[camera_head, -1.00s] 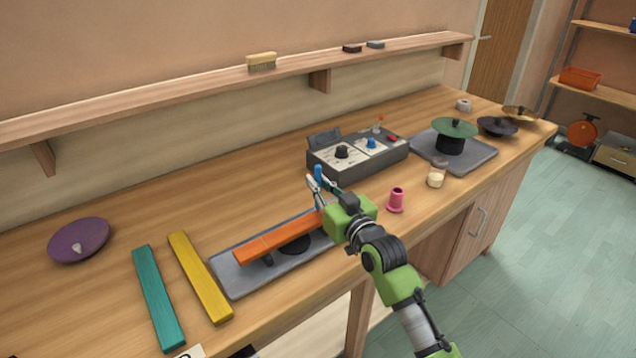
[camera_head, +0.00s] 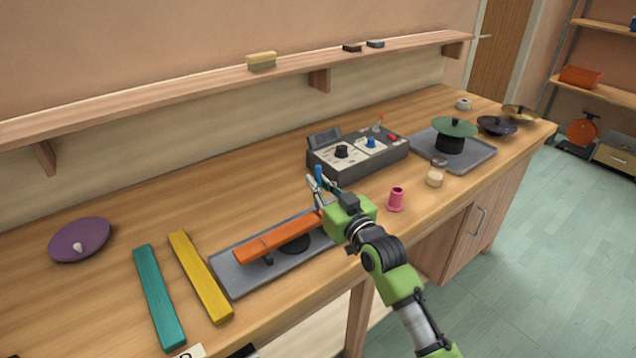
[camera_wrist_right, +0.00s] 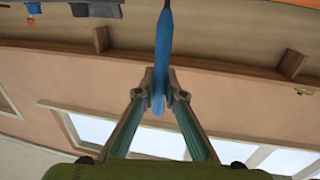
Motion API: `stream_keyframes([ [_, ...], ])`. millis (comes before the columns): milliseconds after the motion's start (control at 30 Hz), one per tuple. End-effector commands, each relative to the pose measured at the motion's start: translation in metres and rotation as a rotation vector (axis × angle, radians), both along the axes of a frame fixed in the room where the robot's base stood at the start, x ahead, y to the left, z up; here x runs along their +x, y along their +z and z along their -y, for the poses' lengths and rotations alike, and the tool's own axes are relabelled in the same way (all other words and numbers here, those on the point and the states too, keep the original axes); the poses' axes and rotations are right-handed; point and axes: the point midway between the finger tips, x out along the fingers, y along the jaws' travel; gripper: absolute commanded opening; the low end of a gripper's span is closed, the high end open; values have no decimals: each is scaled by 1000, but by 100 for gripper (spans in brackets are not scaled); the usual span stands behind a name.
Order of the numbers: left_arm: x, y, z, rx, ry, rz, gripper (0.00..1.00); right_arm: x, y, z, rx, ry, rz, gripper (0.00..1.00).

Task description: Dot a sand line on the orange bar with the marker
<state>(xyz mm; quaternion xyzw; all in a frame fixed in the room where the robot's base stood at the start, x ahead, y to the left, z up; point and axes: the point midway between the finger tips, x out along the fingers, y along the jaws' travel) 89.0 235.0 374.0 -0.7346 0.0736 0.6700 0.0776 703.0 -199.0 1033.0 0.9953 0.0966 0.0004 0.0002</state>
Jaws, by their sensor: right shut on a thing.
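The orange bar (camera_head: 272,240) lies raised on supports over a grey tray (camera_head: 232,284) on the wooden bench. My right gripper (camera_head: 315,186) is shut on the blue marker (camera_head: 319,175) and holds it upright at the bar's right end. The marker also shows between the fingers in the right wrist view (camera_wrist_right: 163,50), with a dark tip at the top of the picture. I cannot tell whether the tip touches the bar. The gripper and arm hide the bar's far right end. I cannot make out any sand line. My left gripper is not in view.
A teal bar (camera_head: 159,298) and a yellow bar (camera_head: 200,276) lie left of the tray, with a purple disc (camera_head: 80,240) beyond. A grey control box (camera_head: 358,156) stands behind the gripper. A pink spool (camera_head: 397,199) and a small jar (camera_head: 435,178) stand to the right.

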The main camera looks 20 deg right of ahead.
Motion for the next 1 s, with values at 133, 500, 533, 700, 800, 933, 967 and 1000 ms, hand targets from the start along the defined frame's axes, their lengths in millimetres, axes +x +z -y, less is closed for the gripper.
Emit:
stream_keyframes([
  [133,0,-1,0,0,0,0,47,0,-3,0,0,0,-1,0],
  [500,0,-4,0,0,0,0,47,0,-7,0,0,0,-1,0],
  [533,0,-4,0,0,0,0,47,0,-7,0,0,0,-1,0],
  [700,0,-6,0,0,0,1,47,0,-9,0,0,0,-1,0],
  [800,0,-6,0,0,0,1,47,0,-11,0,0,0,0,0],
  [933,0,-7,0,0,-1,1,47,0,-12,0,0,0,0,0],
  [967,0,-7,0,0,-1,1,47,0,-12,0,0,0,0,0],
  [1000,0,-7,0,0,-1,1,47,0,-12,0,0,0,0,0],
])
